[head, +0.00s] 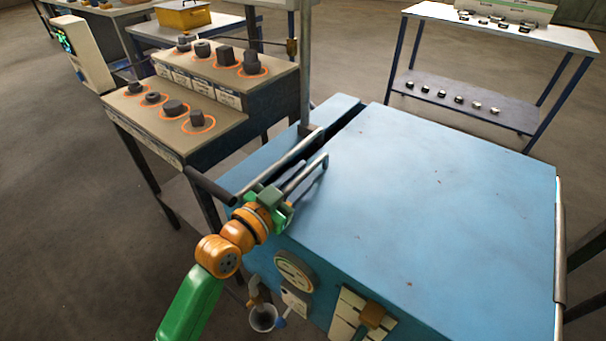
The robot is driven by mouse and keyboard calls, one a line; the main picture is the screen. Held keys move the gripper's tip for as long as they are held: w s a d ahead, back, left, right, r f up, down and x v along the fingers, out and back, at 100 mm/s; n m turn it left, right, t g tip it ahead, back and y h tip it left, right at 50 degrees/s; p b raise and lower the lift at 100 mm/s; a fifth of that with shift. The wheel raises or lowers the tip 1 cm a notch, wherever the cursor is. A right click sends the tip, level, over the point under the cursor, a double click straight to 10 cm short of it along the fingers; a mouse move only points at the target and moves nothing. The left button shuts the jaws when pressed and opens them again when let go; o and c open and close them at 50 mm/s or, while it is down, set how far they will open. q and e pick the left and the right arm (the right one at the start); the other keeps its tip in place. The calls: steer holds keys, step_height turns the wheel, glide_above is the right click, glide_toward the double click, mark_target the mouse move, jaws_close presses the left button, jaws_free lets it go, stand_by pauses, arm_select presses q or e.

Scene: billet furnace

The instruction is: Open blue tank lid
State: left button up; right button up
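The blue tank (440,190) fills the middle and right of the head view. Its broad flat top lies level, with a dark slot along the left side beside a narrow blue strip (335,108). A metal bar with a dark cylindrical grip (210,187) runs along the tank's left front corner. My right gripper is out of view.
A stepped stand (190,125) with several dark metal pieces is at left. A white-topped table (500,27) with a lower shelf stands at back right. A round gauge (294,272), a small cup (263,318) and a panel are at the tank's front. Floor shows between.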

arm_select(q)
jaws_close()
stand_by(1.2)
